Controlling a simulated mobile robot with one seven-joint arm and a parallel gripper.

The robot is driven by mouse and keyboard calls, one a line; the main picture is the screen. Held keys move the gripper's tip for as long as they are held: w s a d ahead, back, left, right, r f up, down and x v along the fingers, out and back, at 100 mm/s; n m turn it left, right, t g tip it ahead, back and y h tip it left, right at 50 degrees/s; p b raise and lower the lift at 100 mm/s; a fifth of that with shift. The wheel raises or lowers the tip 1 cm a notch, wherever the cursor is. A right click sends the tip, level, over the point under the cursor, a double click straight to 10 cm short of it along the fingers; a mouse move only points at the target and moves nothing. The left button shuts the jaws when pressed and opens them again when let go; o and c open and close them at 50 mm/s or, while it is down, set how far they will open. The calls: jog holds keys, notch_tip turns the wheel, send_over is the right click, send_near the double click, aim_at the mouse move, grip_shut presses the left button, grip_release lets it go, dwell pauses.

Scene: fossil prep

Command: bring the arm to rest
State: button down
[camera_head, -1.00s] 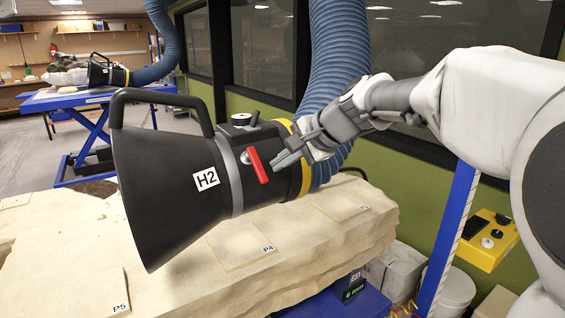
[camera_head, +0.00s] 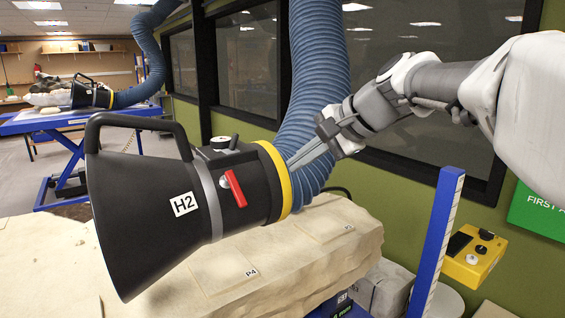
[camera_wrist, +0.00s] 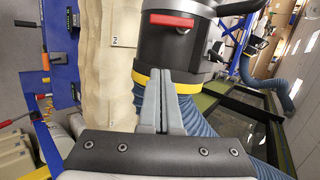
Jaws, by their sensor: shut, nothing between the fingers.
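My gripper (camera_head: 311,155) is shut and empty, its two grey fingers pressed together. In the head view it is in front of the blue ribbed hose, just right of the yellow ring of the black hood H2 (camera_head: 130,215). In the wrist view the fingers (camera_wrist: 158,82) point toward the hood and overlap its yellow ring; whether they touch it I cannot tell. The hood has a red lever (camera_head: 236,188), a black knob and a large black handle. The red lever also shows in the wrist view (camera_wrist: 172,20).
The blue hose (camera_head: 318,75) hangs from above behind my gripper. A pale rock slab (camera_head: 300,245) with marked patches lies under the hood. A blue post (camera_head: 437,240) and a yellow control box (camera_head: 474,262) stand at right. A second hood (camera_head: 92,95) sits on a far blue table.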

jog(key=s+d+f+n+h, duration=0.3)
jog(key=s+f, duration=0.5)
jog(key=s, duration=0.4)
jog(key=s+d+f+n+g+h, duration=0.1)
jog(key=s+d+f+n+h, duration=0.3)
jog(key=s+f, duration=0.5)
jog(key=s+d+n, duration=0.2)
jog(key=s, duration=0.1)
jog(key=shift+s+f, duration=0.2)
jog(key=shift+d, duration=0.1)
